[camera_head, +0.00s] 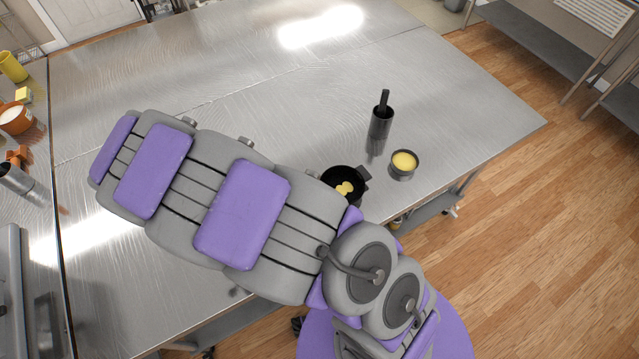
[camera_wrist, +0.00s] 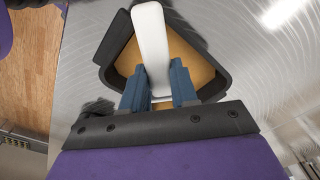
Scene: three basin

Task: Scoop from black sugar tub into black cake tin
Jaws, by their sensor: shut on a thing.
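In the wrist view, my gripper (camera_wrist: 157,76) has its two blue fingers shut on a white utensil (camera_wrist: 150,35) with a long, flat handle. A black-walled container (camera_wrist: 220,75) with a tan interior or filling (camera_wrist: 190,50) lies behind the fingers; it looks like the sugar tub, but I cannot be sure. The white utensil overlaps it in the picture, and I cannot tell whether they touch. In the head view, a black round pan (camera_head: 343,173) holds yellow pieces, partly behind my arm; I cannot tell whether it is the cake tin. My gripper is not visible there.
A dark cup (camera_head: 404,173) with yellow contents and a tall dark cylinder (camera_head: 380,125) with a handle sticking out stand on the metal table (camera_head: 200,80). A left counter holds a yellow cup (camera_head: 12,67) and an orange bowl (camera_head: 15,120). The table's far part is clear.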

